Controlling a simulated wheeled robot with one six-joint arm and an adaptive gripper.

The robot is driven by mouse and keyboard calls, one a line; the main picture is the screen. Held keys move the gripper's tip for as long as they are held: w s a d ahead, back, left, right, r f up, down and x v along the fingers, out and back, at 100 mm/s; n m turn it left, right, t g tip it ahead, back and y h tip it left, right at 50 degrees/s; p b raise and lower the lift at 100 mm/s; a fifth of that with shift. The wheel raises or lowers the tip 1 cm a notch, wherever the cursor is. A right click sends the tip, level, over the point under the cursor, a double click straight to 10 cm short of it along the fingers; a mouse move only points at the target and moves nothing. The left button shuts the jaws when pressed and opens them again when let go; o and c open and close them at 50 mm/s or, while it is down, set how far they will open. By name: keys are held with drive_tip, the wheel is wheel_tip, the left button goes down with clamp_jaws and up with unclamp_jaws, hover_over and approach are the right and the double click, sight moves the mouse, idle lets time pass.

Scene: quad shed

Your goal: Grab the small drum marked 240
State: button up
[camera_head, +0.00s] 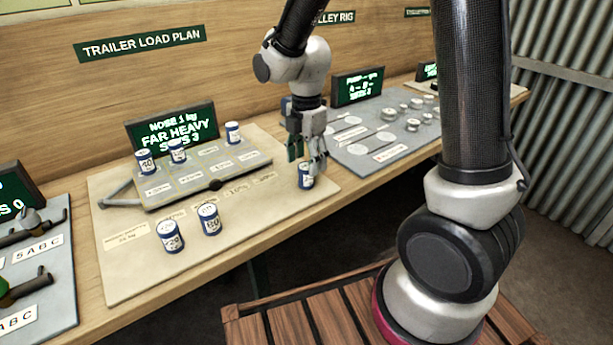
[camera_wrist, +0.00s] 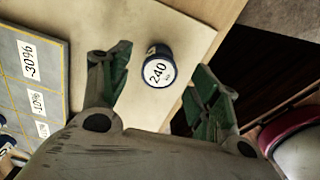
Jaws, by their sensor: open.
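The small drum marked 240 (camera_wrist: 158,70) is blue with a white top and stands on the pale board, near its right front edge. In the head view the drum (camera_head: 305,181) is partly hidden behind my fingertips. My gripper (camera_head: 307,160) is open above the drum. I see no contact in the wrist view.
Two similar drums, marked 120 (camera_head: 170,237) and 180 (camera_head: 210,219), stand on the board (camera_head: 125,270). Several more stand on the grey trailer plate (camera_head: 215,178). A screen (camera_head: 172,130) stands behind. The bench edge drops off just right of the drum.

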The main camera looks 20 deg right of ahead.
sight(306, 166)
wheel_tip(306, 166, down, 4)
drive_tip(key=shift+a+r, duration=0.1)
drive_tip(key=shift+c, duration=0.2)
drive_tip(key=c, duration=1.1)
